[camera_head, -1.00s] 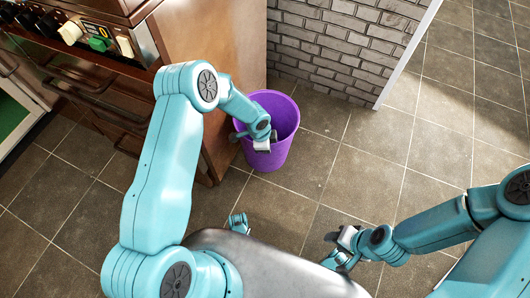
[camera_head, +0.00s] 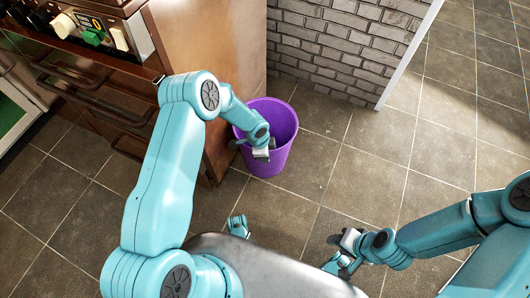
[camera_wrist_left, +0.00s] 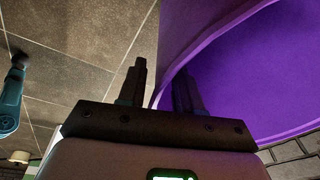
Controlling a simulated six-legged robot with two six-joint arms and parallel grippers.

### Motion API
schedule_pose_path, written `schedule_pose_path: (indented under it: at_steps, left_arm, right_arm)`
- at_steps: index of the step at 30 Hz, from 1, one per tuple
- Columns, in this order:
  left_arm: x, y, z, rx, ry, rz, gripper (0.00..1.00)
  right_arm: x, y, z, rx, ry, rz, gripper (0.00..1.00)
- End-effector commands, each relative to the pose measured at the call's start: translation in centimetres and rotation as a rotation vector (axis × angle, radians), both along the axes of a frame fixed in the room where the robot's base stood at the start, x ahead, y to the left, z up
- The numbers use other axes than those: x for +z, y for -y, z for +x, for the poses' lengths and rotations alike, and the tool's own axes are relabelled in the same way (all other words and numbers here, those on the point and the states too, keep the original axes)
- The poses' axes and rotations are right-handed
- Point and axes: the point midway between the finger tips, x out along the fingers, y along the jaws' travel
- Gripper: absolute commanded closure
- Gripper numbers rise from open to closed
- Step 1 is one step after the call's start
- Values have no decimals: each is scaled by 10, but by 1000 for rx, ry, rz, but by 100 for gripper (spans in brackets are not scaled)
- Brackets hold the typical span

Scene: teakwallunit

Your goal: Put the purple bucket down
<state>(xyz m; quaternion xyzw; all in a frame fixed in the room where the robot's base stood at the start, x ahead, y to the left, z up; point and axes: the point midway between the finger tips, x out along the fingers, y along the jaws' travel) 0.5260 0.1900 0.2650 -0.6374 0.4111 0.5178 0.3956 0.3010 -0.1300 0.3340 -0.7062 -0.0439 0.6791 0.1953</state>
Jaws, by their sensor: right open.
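The purple bucket (camera_head: 270,165) stands upright in front of the wooden cabinet side, its opening facing up. My left gripper (camera_head: 258,150) is at its near rim. In the left wrist view the bucket (camera_wrist_left: 235,85) fills the right side, and the fingers of the left gripper (camera_wrist_left: 158,90) straddle its wall, one outside and one inside. Whether the bucket's base touches the floor is hard to tell. My right gripper (camera_head: 337,252) is open and empty, low at the right and away from the bucket.
A brown stove-like unit (camera_head: 100,75) with knobs and handles stands at the left, its wooden side close to the bucket. A grey brick wall (camera_head: 335,50) with a white edge is behind. The tiled floor (camera_head: 355,180) right of the bucket is clear.

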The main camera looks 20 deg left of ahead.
Motion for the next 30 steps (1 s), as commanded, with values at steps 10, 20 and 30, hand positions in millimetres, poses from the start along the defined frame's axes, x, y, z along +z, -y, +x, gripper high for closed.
schedule_pose_path:
  at_steps: [10, 20, 30]
  left_arm:
    - [52, -5, -5, 0, 2, 1, 66]
    - [113, -13, -13, 0, 1, 1, 66]
    - [104, 51, -119, 557, -193, -264, 66]
  right_arm:
    - [23, -4, -4, 16, -8, 3, 57]
    - [42, -9, -9, 34, -15, 6, 57]
    - [43, -9, -10, 38, -17, 7, 57]
